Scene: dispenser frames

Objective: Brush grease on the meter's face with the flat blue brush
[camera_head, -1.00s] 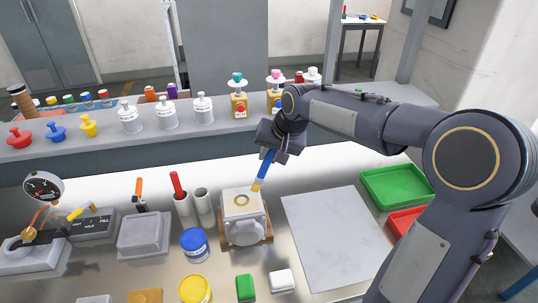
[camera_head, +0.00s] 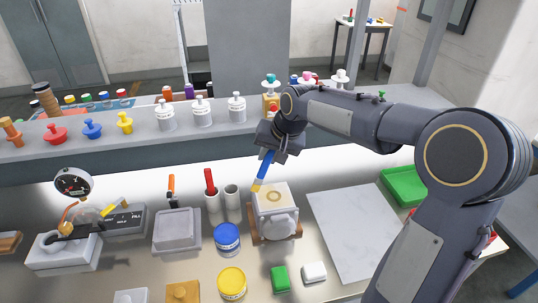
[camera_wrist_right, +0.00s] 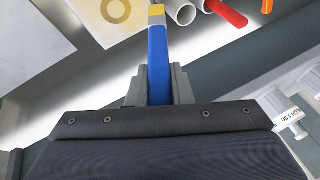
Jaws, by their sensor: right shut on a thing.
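My right gripper (camera_head: 272,150) is shut on the blue brush (camera_head: 265,166), which hangs tilted with its yellow end down; it also shows in the wrist view (camera_wrist_right: 158,62). The yellow end is by the upper left edge of a white boxy unit (camera_head: 276,198), whose pale top bears a tan ring. Whether they touch I cannot tell. This unit may be the meter; a round black dial gauge (camera_head: 72,183) also stands at the far left. A blue tub (camera_head: 227,238) and a yellow tub (camera_head: 232,282) stand nearby; their contents are unclear. My left gripper is out of view.
White tubes (camera_head: 232,195), one with a red handle, stand just left of the unit. A grey box (camera_head: 177,230) lies further left. A bare pale plate (camera_head: 355,230) and a green tray (camera_head: 403,186) lie right. A ledge (camera_head: 60,155) with bottles runs behind.

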